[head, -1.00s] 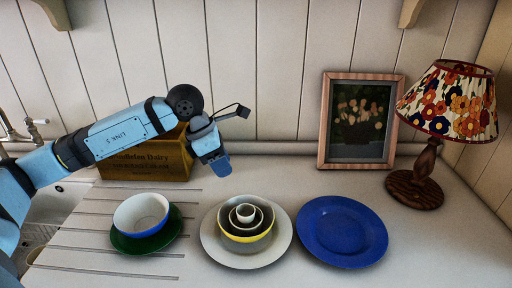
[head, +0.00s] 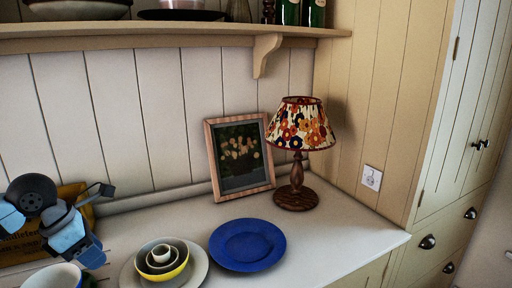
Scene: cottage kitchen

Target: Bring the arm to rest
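My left gripper (head: 88,254) is at the lower left of the head view, pointing down above the counter (head: 330,232). It is in front of the yellow-brown box (head: 22,244) and up and left of the nested bowls. Nothing shows hanging from it, but its fingers are seen edge-on, so I cannot tell whether they are apart. My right gripper is outside the view.
Nested bowls (head: 178,268) sit on a pale plate (head: 199,262). A blue plate (head: 247,245) lies to their right. A white and blue bowl (head: 52,277) is cut off at lower left. A framed picture (head: 240,158) and lamp (head: 297,195) stand behind. A shelf (head: 180,30) runs above.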

